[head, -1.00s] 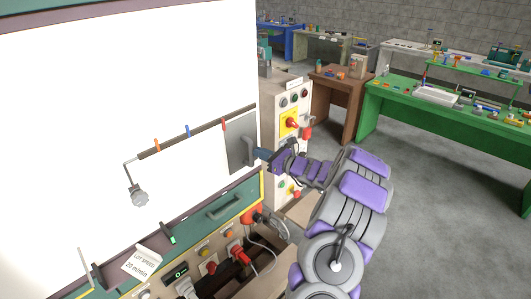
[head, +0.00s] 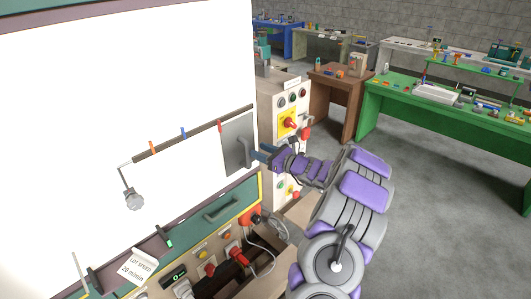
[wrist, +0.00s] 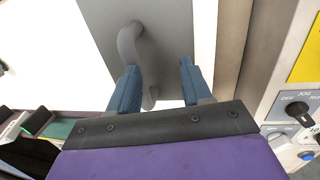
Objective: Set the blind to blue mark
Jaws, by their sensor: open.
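The blind is a grey plate (head: 236,132) at the right end of a dark slanted rail (head: 175,142) on the white panel. A grey curved handle (head: 244,153) stands out from the plate. Along the rail are an orange mark (head: 152,148), a blue mark (head: 183,133) and a red mark (head: 219,126). The plate is just right of the red mark. My gripper (head: 259,154) is open at the handle. In the wrist view the handle (wrist: 130,45) reaches down between the blue fingers, nearer the left one; I cannot tell whether they touch.
A grey weight (head: 134,201) hangs at the rail's left end.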

